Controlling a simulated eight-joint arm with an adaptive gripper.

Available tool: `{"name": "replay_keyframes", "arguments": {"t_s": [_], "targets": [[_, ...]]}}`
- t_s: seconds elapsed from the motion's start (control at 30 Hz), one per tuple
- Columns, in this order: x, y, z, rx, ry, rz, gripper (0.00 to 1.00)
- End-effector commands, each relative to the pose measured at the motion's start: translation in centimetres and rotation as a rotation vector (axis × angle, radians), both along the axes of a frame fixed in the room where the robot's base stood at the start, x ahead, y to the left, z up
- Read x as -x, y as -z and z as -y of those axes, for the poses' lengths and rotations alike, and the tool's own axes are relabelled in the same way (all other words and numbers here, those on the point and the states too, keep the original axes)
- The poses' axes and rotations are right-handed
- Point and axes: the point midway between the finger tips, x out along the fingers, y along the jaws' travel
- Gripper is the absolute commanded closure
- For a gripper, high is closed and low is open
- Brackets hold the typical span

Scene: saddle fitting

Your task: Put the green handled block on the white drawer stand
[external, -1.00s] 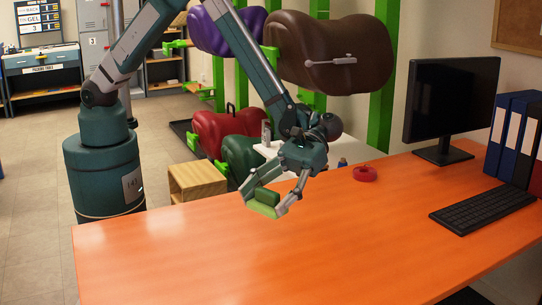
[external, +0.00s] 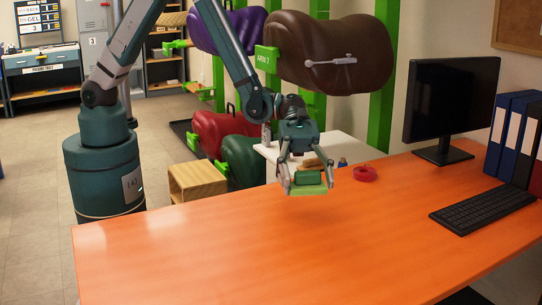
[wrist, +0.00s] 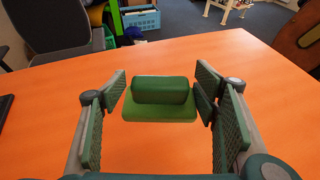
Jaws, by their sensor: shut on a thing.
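The green handled block (external: 309,187) has a light green base and a darker green handle on top. My gripper (external: 308,181) is shut on it and holds it above the orange desk near its far edge. In the wrist view the block (wrist: 160,110) sits between the two finger pads of my gripper (wrist: 160,92), with its handle upward. The white drawer stand (external: 348,149) is behind the desk, beyond my gripper and partly hidden by it.
A brown item (external: 312,163) and a small blue item (external: 342,162) are by the stand. A red tape roll (external: 365,173) lies on the orange desk (external: 230,250). Saddles hang on green posts behind, the brown one (external: 335,55) above. The keyboard (external: 483,208) and monitor are at right.

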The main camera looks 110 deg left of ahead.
Motion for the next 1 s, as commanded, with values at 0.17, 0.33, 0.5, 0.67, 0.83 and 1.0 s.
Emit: {"name": "replay_keyframes", "arguments": {"t_s": [0.17,0.33,0.5,0.67,0.83,1.0], "targets": [[-1.3,-1.5,-3.9,-0.001,-0.205,0.001,0.54],[-2.1,-3.1,-7.8,-0.001,-0.382,0.000,0.54],[-2.3,-4.8,-11.3,0.000,-0.533,0.001,0.54],[-2.2,-6.4,-14.6,-0.001,-0.658,0.001,0.54],[-1.9,-8.0,-17.3,0.000,-0.761,0.001,0.54],[-1.6,-9.0,-19.0,-0.001,-0.822,0.000,0.54]]}}
